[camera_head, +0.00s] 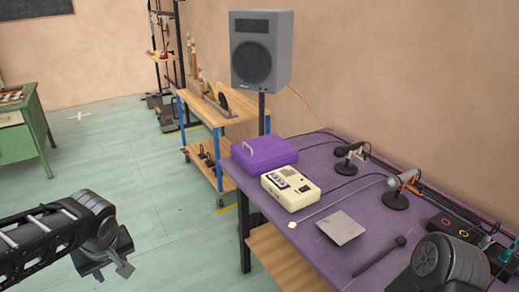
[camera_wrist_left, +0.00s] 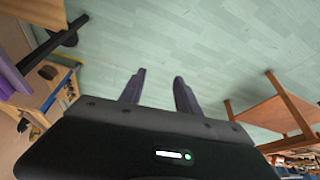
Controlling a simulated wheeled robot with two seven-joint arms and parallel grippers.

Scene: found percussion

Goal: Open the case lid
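The purple case (camera_head: 264,153) lies on the far left end of the purple-topped table, and its lid is shut. A light handle shows on its left side. My left gripper (camera_head: 112,268) is low at the left of the head view, over the floor and well apart from the case. In the left wrist view its two fingers (camera_wrist_left: 160,88) are apart, with only floor between them. The case cannot be made out in the wrist view. My right gripper is not in view; only a dark part of my right arm shows at the lower right.
A cream cassette recorder (camera_head: 290,188) stands right beside the case on the table (camera_head: 318,160). A speaker (camera_head: 261,50) stands behind. The floor left of the table is clear.

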